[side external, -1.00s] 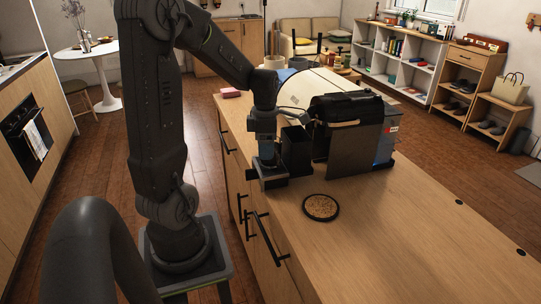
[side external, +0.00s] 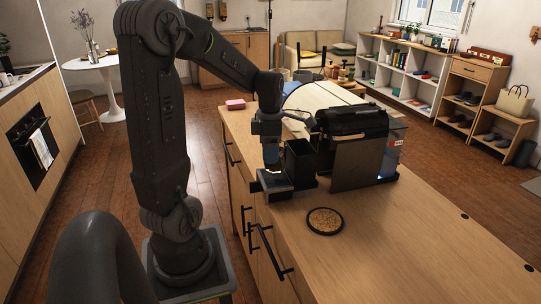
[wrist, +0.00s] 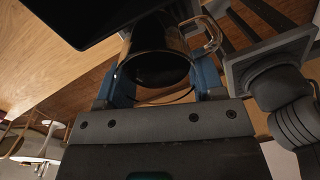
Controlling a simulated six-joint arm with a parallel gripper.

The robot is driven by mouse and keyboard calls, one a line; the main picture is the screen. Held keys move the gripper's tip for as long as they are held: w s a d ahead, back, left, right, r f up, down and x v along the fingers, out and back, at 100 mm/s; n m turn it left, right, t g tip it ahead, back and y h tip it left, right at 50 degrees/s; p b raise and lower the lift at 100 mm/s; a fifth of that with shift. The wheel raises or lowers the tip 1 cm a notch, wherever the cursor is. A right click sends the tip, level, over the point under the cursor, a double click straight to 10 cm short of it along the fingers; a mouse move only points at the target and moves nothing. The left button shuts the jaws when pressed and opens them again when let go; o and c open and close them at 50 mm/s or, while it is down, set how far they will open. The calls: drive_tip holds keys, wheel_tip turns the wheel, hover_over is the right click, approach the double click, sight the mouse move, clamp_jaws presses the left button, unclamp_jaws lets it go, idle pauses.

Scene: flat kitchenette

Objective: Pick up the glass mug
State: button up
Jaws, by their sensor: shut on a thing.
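The glass mug (wrist: 156,66) shows in the wrist view as a dark, see-through cylinder with its opening toward the camera. Its clear handle (wrist: 211,34) sticks out at the upper right. My gripper (wrist: 162,80) is shut on the mug, with one blue finger on each side of its body. In the side external view my gripper (side external: 273,182) is low over the counter's left edge, just left of a black box-shaped container. The mug cannot be made out there, hidden by the gripper.
The black container (side external: 300,160) stands right beside my gripper, with a dark appliance (side external: 355,150) to its right. A round cork coaster (side external: 325,220) lies in front on the wooden counter (side external: 420,235). A pink block (side external: 236,104) lies farther back. The front right of the counter is clear.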

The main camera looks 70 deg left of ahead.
wheel_tip(320, 180, up, 7)
idle(0.7)
drive_tip(key=shift+r, duration=0.3)
idle(0.5)
